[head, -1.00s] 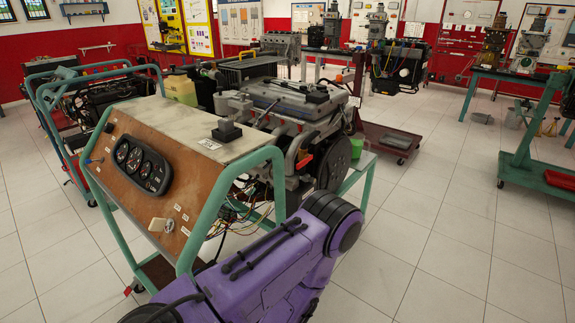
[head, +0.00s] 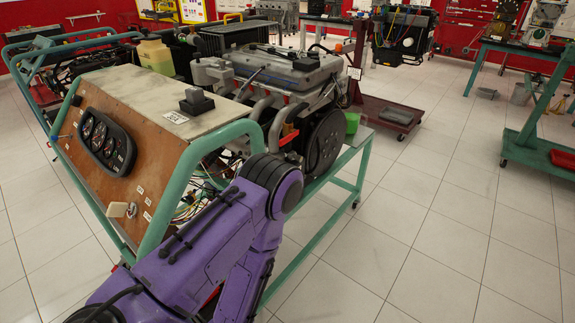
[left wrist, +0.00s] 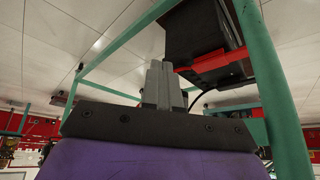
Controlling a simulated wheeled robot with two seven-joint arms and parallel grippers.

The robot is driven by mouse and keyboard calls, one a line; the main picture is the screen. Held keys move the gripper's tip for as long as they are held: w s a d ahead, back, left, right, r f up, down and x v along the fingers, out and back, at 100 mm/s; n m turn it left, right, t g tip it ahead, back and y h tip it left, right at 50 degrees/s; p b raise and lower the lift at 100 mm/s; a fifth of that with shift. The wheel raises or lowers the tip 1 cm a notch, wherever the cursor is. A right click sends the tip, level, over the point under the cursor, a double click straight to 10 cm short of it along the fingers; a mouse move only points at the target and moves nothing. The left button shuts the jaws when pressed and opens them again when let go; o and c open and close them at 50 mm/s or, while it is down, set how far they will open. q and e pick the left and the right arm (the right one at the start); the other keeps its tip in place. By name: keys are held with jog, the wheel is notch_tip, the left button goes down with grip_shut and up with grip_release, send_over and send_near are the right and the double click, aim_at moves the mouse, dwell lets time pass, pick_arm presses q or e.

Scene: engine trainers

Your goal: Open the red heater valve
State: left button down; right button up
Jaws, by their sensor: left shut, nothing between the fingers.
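A small orange-red part (head: 289,138) shows on the near side of the engine (head: 285,75) in the head view, beside a large dark pulley (head: 325,142). It may be the red heater valve, but it is too small to be sure. In the left wrist view my left gripper (left wrist: 160,70) is shut and empty, its two grey fingers together. The gripper is within or close to green frame tubes, apart from the orange-red part as far as I can tell. A purple arm of mine hides part of the trainer in the head view. My right gripper is not in view.
A green tubular frame (head: 348,185) carries the engine and a gauge panel (head: 105,143). In the left wrist view a black box (left wrist: 200,30) with a red strap (left wrist: 205,61) is near the fingers. Loose wires (head: 195,200) hang behind the panel.

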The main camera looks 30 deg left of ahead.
pick_arm(q)
jog(key=w+a+f+t+b, duration=0.1)
jog(key=w+f+t+b, duration=0.2)
jog(key=w+f+b, duration=0.35)
jog(key=w+r+n+t+y+b, duration=0.3)
jog(key=w+n+t+b, duration=0.35)
jog(key=w, duration=1.65)
jog(key=w+d+r+n+t+y+b, duration=0.1)
jog(key=w+r+n+t+y+b, duration=0.3)
jog(key=r+n, duration=0.35)
jog(key=w+d+r+n+t+y+b, duration=0.1)
jog(key=w+r+n+t+y+b, duration=0.1)
jog(key=w+r+n+y+b, duration=0.5)
jog(key=s+r+n+g+y+p, duration=0.1)
jog(key=s+r+n+g+y, duration=0.2)
jog(key=n+g, duration=0.6)
jog(key=s+r+n+g+y+p, duration=0.1)
jog(key=s+r+n+g+y, duration=0.3)
jog(key=n+g, duration=0.5)
notch_tip(320, 180, up, 4)
jog(key=n+y, duration=0.2)
jog(key=n, duration=0.5)
jog(key=shift+s+a+f+n+p, duration=0.2)
jog(key=shift+s+a+n+p, duration=0.1)
jog(key=shift+p, duration=0.05)
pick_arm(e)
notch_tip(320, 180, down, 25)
